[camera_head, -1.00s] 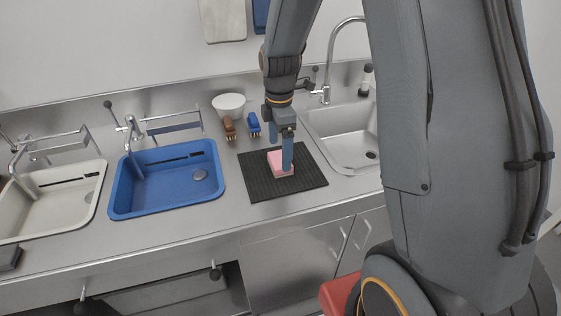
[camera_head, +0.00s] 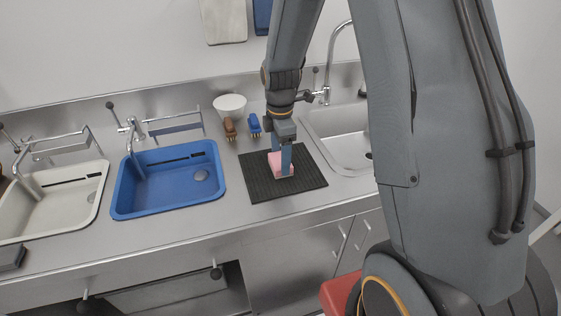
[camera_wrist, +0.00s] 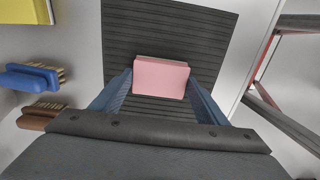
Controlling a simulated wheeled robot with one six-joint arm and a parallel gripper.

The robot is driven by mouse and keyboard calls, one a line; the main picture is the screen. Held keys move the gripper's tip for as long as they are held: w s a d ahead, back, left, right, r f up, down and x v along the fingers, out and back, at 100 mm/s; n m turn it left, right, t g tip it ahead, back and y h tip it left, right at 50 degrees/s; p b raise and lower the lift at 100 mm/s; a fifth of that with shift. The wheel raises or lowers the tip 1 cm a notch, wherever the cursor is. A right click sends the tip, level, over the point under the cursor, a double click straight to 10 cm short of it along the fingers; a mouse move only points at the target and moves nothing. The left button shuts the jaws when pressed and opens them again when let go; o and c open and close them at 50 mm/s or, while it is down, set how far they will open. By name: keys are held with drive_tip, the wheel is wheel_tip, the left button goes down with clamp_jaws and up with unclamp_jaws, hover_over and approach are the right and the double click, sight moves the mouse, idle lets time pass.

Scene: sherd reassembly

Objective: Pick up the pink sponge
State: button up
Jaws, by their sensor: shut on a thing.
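The pink sponge (camera_head: 274,160) is a small block over the black ribbed mat (camera_head: 262,189) on the steel counter. It also shows in the wrist view (camera_wrist: 160,78), between my two blue-grey fingers. My gripper (camera_head: 281,163) points down and is shut on the sponge, with a finger on each side. Part of the sponge is hidden behind the near finger in the head view. I cannot tell for sure whether the sponge touches the mat or is just clear of it.
A blue basin (camera_head: 167,180) and a white basin (camera_head: 50,202) lie left. A steel sink (camera_head: 340,142) is at right. A brown brush (camera_head: 230,129), a blue brush (camera_head: 254,125) and a white bowl (camera_head: 230,106) stand behind the mat. Taps rise along the back.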

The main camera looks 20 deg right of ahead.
drive_tip(key=shift+r, duration=0.1)
wheel_tip(320, 180, up, 10)
drive_tip(key=b, duration=0.2)
idle(0.3)
drive_tip(key=shift+o, duration=1.4)
drive_tip(key=shift+c, duration=0.5)
